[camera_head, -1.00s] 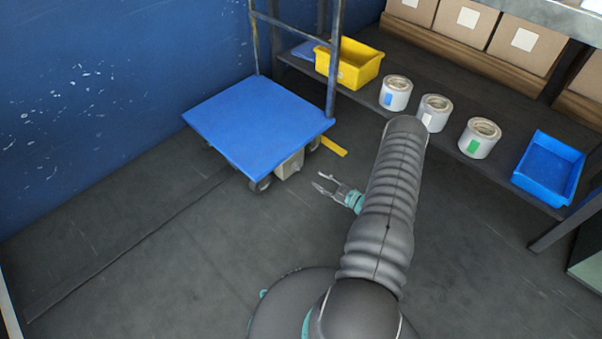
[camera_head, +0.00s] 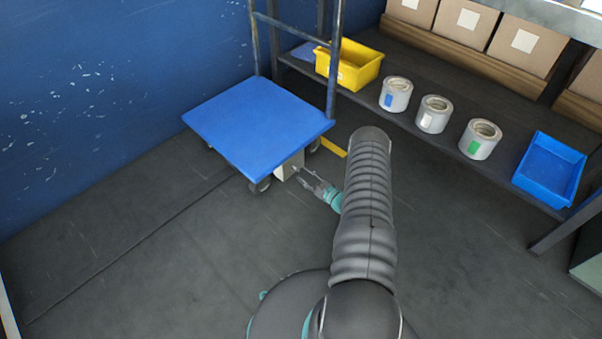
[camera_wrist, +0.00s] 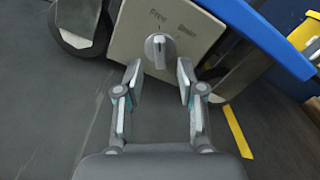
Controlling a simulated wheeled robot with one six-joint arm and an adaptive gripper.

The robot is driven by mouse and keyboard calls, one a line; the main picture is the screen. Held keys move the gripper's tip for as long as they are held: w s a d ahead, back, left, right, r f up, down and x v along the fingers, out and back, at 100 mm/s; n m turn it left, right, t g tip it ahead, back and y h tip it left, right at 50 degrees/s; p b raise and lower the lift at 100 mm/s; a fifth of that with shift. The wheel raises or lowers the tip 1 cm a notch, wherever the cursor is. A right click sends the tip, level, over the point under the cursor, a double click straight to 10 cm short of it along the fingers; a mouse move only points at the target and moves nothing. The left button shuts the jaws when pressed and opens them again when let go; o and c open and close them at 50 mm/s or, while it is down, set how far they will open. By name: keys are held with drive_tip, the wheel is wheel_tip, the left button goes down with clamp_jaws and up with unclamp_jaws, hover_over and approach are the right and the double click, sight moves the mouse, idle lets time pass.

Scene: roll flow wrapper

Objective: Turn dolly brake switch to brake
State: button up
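The blue dolly (camera_head: 255,122) stands on the floor by the blue wall. A beige switch box (camera_head: 288,167) sits under its deck edge. In the wrist view the box (camera_wrist: 200,32) carries a grey rotary knob (camera_wrist: 159,50), with the labels "Free" at upper left and "Brake" at upper right. The knob's handle stands about upright, and I cannot tell exactly which label it points to. My gripper (camera_wrist: 158,80) is open, its two fingers just below the knob, one to each side, with nothing between them. It also shows beside the box in the head view (camera_head: 305,177).
Dolly wheels (camera_wrist: 78,28) flank the box. A yellow floor strip (camera_wrist: 237,130) lies to the right. A shelf (camera_head: 400,112) at the right holds a yellow bin (camera_head: 350,68), several white rolls and a blue tray (camera_head: 550,170). The floor in front is clear.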

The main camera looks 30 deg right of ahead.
sight(296, 168)
drive_tip(key=shift+x, duration=1.35)
clamp_jaws()
drive_tip(key=shift+b, duration=0.3)
drive_tip(key=m+b, duration=0.2)
drive_tip(key=shift+f+m, duration=0.2)
drive_tip(key=shift+m, duration=0.2)
drive_tip(key=m+b, duration=0.3)
drive_tip(key=shift+a+m, duration=0.1)
drive_tip(key=shift+m, duration=0.2)
drive_tip(key=m+b, duration=0.1)
drive_tip(key=m, duration=0.4)
drive_tip(key=shift+a+r, duration=0.1)
drive_tip(key=shift+r, duration=0.1)
drive_tip(key=shift+m, duration=0.4)
